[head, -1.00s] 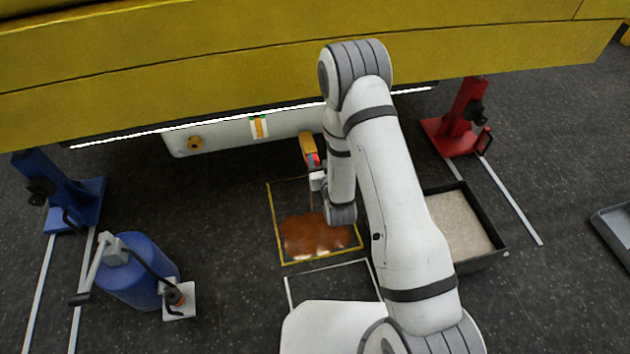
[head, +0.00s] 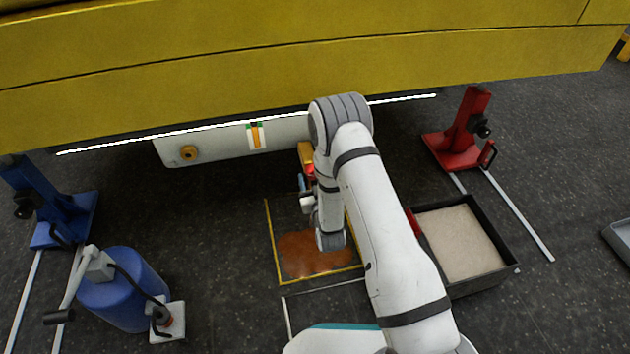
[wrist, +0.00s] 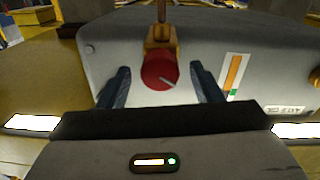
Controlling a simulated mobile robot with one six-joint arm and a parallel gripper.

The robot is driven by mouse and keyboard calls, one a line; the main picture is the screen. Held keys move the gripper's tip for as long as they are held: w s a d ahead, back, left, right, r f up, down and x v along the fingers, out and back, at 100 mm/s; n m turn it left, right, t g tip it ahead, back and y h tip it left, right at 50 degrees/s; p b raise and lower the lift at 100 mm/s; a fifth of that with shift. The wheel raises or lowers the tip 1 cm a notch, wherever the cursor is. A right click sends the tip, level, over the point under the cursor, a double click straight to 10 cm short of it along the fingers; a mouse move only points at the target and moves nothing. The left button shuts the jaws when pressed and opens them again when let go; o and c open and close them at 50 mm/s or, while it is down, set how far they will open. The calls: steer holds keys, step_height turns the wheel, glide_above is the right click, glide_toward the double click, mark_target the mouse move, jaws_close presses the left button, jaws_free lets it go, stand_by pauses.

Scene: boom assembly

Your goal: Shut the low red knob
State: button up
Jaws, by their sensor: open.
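The low red knob (wrist: 160,71) shows in the wrist view as a round red disc with a pale line on its face. It sits on a brass-coloured fitting (wrist: 161,38) by the pale tank (wrist: 115,38). My gripper (wrist: 160,88) is open, with one dark finger on each side of the knob and a gap on both sides. In the head view the knob (head: 310,170) is a small red patch, mostly hidden by my arm. The tank (head: 220,142) hangs under the yellow boom (head: 200,75).
A brown puddle (head: 310,255) lies on the floor inside a yellow outline. A black tray (head: 460,245) of pale granules stands right of my arm. A blue stand (head: 50,205) and blue drum (head: 125,295) are at left, a red stand (head: 465,135) at right.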

steer(key=shift+w, duration=0.1)
steer(key=c, duration=0.9)
steer(key=shift+d, duration=0.2)
steer(key=shift+c, duration=0.5)
steer(key=shift+a, duration=0.15)
steer(key=shift+n, duration=0.3)
steer(key=n+b, duration=0.4)
steer(key=n, duration=1)
steer(key=shift+b, duration=0.4)
steer(key=shift+n+y, duration=0.3)
steer(key=shift+n, duration=0.1)
